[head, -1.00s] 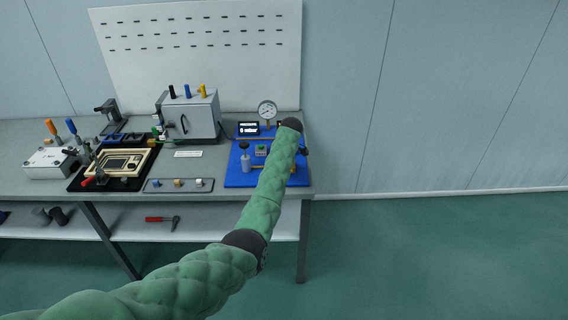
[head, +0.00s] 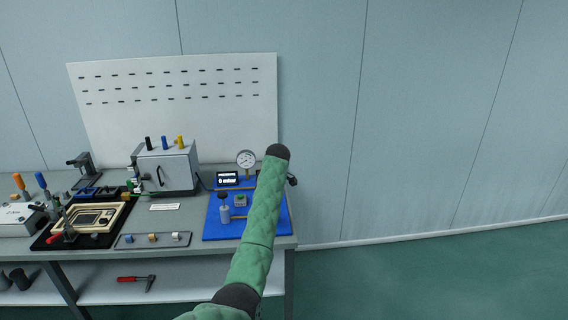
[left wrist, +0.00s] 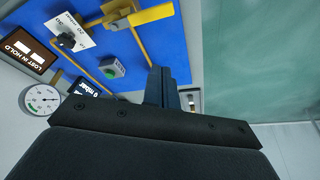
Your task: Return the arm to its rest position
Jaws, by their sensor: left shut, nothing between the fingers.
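My left arm (head: 257,225), padded in green, rises from the bottom of the head view and crosses the right part of the blue panel board (head: 213,230). Its dark end is in front of the wall just right of the gauge, and the fingers cannot be made out there. In the left wrist view my left gripper (left wrist: 161,86) has its dark fingers together with nothing between them. Beyond them is the blue board with a yellow handle (left wrist: 152,14), a green button (left wrist: 112,69) and a round gauge (left wrist: 42,100). My right gripper is in neither view.
The grey bench holds a grey box (head: 167,170) with coloured levers, a framed device on a black mat (head: 45,240), and a tray (head: 130,241) of small blocks. A white pegboard (head: 175,120) stands behind. Right of the bench the floor (head: 430,280) is clear.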

